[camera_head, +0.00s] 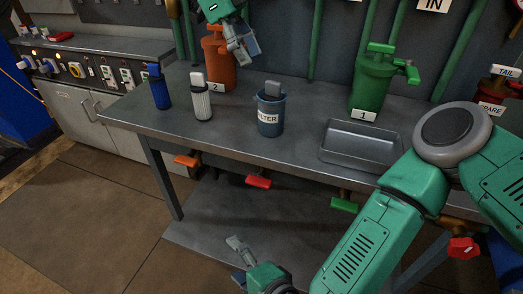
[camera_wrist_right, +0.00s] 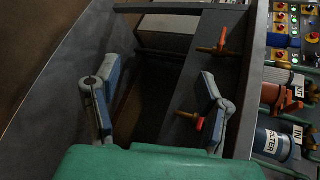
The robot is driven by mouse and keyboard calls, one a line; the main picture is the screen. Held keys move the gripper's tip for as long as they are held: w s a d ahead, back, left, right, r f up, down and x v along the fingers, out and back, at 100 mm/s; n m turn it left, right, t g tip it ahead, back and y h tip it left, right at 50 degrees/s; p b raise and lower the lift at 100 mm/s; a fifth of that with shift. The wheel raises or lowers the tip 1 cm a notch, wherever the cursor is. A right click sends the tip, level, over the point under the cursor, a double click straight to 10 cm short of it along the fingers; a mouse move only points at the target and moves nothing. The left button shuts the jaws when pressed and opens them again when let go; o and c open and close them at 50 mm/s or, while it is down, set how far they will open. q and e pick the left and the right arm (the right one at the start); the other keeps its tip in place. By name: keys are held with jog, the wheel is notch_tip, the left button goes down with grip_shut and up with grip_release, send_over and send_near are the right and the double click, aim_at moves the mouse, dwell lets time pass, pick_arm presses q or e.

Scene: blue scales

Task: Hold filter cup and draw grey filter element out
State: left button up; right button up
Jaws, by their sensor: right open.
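The blue filter cup (camera_head: 270,128), labelled FILTER, stands upright on the workbench. The grey filter element (camera_head: 273,88) sits in it with its block-shaped top above the rim. The cup also shows in the right wrist view (camera_wrist_right: 272,145) at the lower right edge. My left gripper (camera_head: 243,46) hangs above the bench, higher than the cup and to its left, touching neither cup nor element; its finger gap is unclear. My right gripper (camera_head: 240,263) is open and empty, low in front of the bench; its spread fingers show in the right wrist view (camera_wrist_right: 160,78).
A white pleated filter (camera_head: 201,101) and a blue bottle-like part (camera_head: 157,87) stand left of the cup. An orange canister (camera_head: 218,62) and a green canister (camera_head: 371,85) stand behind. A grey tray (camera_head: 330,154) lies right. Coloured valve handles (camera_head: 258,181) stick out below the bench edge.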

jog(key=w+a+r+m+t, duration=0.35)
jog(key=w+r+m, duration=0.25)
jog(key=r+m, duration=0.2)
jog(key=m+t+h, duration=0.5)
jog(key=m+h, duration=0.6)
jog(key=m, duration=0.6)
send_near(273, 107)
jog(key=w+f, duration=0.3)
jog(key=shift+w+a+f, duration=0.2)
jog(key=shift+w, duration=0.1)
jog(key=w, duration=0.4)
jog(key=w+d, duration=0.1)
jog(key=w, duration=0.3)
jog(key=w+d, duration=0.1)
jog(key=w, duration=0.3)
jog(key=shift+w+f, duration=0.1)
jog(key=shift+w, duration=0.05)
jog(key=c, duration=1.4)
jog(key=shift+c, duration=0.4)
